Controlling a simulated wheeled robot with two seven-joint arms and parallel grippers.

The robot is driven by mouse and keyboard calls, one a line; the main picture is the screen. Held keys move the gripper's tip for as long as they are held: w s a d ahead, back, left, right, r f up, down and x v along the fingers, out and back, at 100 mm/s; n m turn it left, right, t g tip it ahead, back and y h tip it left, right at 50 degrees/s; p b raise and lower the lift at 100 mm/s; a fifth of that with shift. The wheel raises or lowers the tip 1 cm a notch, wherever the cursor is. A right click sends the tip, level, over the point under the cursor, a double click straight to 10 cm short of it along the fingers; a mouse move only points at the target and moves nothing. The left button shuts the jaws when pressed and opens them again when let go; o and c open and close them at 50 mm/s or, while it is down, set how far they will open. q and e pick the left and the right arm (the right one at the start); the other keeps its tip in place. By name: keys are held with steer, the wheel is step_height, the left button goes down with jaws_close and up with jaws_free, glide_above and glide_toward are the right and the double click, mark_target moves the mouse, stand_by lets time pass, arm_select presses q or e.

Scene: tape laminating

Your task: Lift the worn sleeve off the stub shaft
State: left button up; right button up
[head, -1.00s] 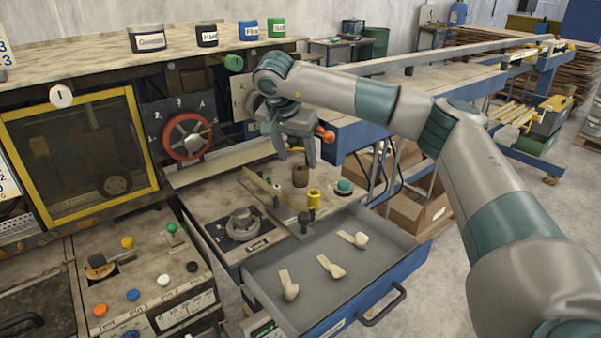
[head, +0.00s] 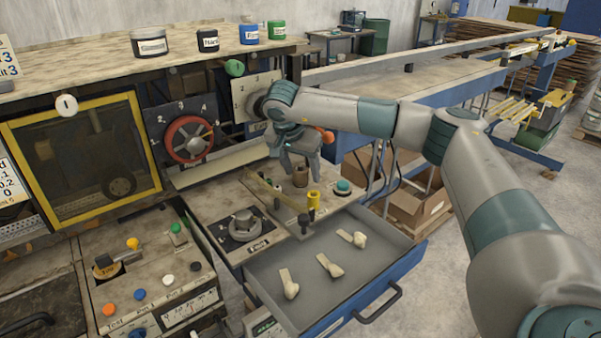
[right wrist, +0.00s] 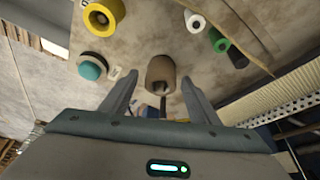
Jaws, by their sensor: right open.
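A brown sleeve (head: 300,177), which looks like the worn one, stands upright on the worktop behind the drawer. It also shows in the right wrist view (right wrist: 160,70), with a dark opening in its end. The stub shaft is mostly hidden inside it; I cannot make it out clearly. My right gripper (head: 301,172) is open, pointing down just above and around the sleeve's top in the head view. In the right wrist view the two fingers (right wrist: 158,92) lie to either side of the sleeve, with gaps visible. My left gripper is not in view.
A yellow roller (head: 314,200) and a teal button (head: 343,187) stand close to the sleeve. A black-topped peg (head: 304,220) stands nearer. The open grey drawer (head: 290,255) holds three pale pieces. A red handwheel (head: 190,140) is at the left.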

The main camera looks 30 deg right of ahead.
stand_by(0.3)
steer(key=c, duration=1.1)
steer(key=shift+c, duration=0.2)
steer(key=shift+r, duration=0.1)
steer(key=shift+r+b, duration=0.5)
steer(key=shift+r, duration=0.1)
step_height(320, 180, up, 8)
steer(key=b, duration=0.3)
steer(key=shift+f, duration=0.2)
steer(key=shift+r, duration=0.55)
